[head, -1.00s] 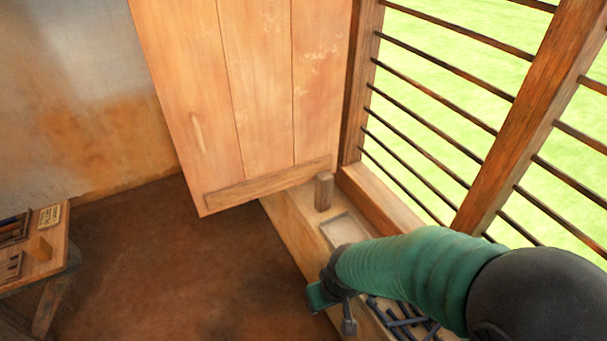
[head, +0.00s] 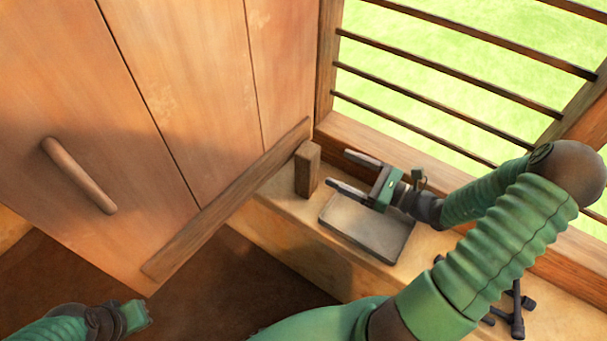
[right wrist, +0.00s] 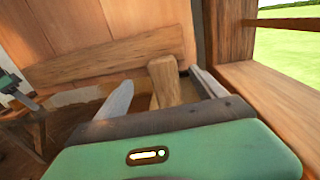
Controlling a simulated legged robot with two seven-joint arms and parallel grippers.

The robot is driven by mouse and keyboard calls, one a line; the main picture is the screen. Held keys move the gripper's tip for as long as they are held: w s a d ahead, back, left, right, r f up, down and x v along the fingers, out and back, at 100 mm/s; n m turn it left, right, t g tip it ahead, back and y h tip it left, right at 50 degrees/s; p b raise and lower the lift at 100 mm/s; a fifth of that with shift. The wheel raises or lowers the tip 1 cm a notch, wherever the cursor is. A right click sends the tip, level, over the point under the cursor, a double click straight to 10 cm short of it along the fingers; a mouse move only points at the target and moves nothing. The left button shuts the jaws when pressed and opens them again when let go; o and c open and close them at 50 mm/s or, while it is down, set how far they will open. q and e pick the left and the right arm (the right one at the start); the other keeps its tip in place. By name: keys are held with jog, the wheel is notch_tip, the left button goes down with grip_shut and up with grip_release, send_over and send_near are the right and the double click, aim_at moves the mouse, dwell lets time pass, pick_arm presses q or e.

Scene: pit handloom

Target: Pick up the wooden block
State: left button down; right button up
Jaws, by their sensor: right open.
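The wooden block (head: 307,168) stands upright on the wooden ledge, close to the lower right corner of the plank panel. My right gripper (head: 338,171) is open and empty just to the right of the block, its two fingers pointing left towards it. In the right wrist view the block (right wrist: 164,82) shows ahead, between the two spread fingers (right wrist: 160,92), and the gripper's body hides its lower part. My left gripper (head: 135,316) shows at the bottom left, away from the block; its fingers cannot be made out.
Dark tools (head: 516,308) lie further right. The plank panel (head: 190,110), with a wooden handle (head: 78,176), stands behind the block. A barred window (head: 450,80) is on the right.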

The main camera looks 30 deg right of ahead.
aim_at(316, 156)
jog(key=x, duration=0.4)
jog(key=d+x, duration=0.1)
jog(key=x, duration=0.2)
jog(key=shift+w+f+b, duration=0.15)
jog(key=shift+f+b, duration=0.2)
jog(key=shift+b, duration=0.05)
jog(key=x, duration=0.2)
jog(key=a+x, duration=0.1)
jog(key=x, duration=0.1)
jog(key=shift+w+a+r+b, duration=0.1)
jog(key=shift+r+b, duration=0.05)
jog(key=shift+b, duration=0.15)
jog(key=shift+c, duration=0.3)
jog(key=shift+d, duration=0.4)
jog(key=c, duration=0.5)
jog(key=shift+a, duration=0.25)
jog(key=c, duration=0.9)
jog(key=shift+d, duration=0.1)
grip_shut()
